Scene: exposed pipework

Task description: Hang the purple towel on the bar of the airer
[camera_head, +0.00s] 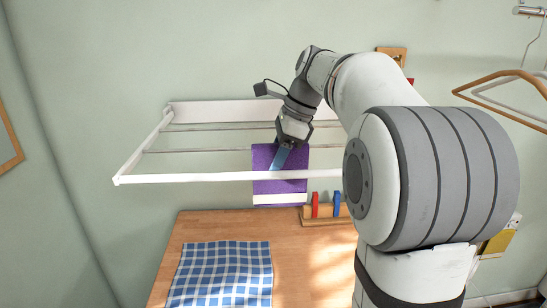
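The purple towel (265,187) hangs upright at the wall airer (150,179), with a pale stripe near its lower edge. The airer's white front rail passes in front of the towel. The towel's top edge is level with one of the thin inner bars (200,151); whether it is folded over that bar I cannot tell. My gripper (281,158) points down at the towel's upper part, its blue finger overlapping the purple cloth. From this angle I cannot see whether the fingers are open or closed on the cloth.
Below is a wooden table (225,224) with a blue checked cloth (220,275) and a wooden rack (325,219) holding red and blue items. Hangers (500,76) hang at the upper right. The airer's left half is bare.

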